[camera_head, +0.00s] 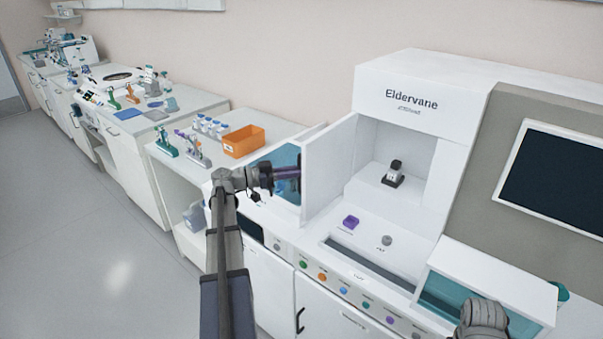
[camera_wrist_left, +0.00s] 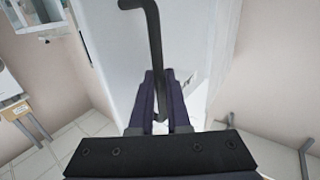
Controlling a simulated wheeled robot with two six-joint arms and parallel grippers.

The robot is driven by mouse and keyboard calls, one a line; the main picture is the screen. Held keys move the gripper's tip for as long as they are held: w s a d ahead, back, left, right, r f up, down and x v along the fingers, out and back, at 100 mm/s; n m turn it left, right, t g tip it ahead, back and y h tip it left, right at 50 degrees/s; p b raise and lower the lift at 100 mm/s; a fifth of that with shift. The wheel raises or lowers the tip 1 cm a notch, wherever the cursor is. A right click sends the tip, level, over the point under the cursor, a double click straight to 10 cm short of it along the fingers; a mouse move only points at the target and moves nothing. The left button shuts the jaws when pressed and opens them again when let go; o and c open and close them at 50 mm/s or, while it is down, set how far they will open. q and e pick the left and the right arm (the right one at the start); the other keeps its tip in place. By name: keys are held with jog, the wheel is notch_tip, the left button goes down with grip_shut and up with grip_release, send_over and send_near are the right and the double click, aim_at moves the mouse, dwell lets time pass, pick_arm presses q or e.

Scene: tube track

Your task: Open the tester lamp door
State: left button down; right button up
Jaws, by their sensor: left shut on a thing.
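The white tester lamp door (camera_head: 330,172) stands swung out from the left side of the Eldervane tester's chamber (camera_head: 412,165). A small black and grey lamp fixture (camera_head: 394,176) sits inside the open chamber. My left gripper (camera_head: 292,174) is at the door's outer left side. In the left wrist view its dark fingers (camera_wrist_left: 160,105) are shut on the black bar handle (camera_wrist_left: 154,45), with the white door face (camera_wrist_left: 120,45) behind. My right gripper is out of view; only a grey part of my right arm shows at the bottom right.
Coloured buttons (camera_head: 343,290) run below. An orange bin (camera_head: 244,141) and several small bottles stand on the left bench. A dark screen (camera_head: 553,180) is at right. Open floor lies left.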

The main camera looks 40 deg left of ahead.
pick_arm(q)
jog(key=c, duration=0.9)
grip_release()
jog(key=shift+w, duration=0.1)
jog(key=v, duration=0.7)
jog(key=shift+s+a, duration=0.25)
jog(key=shift+s, duration=0.1)
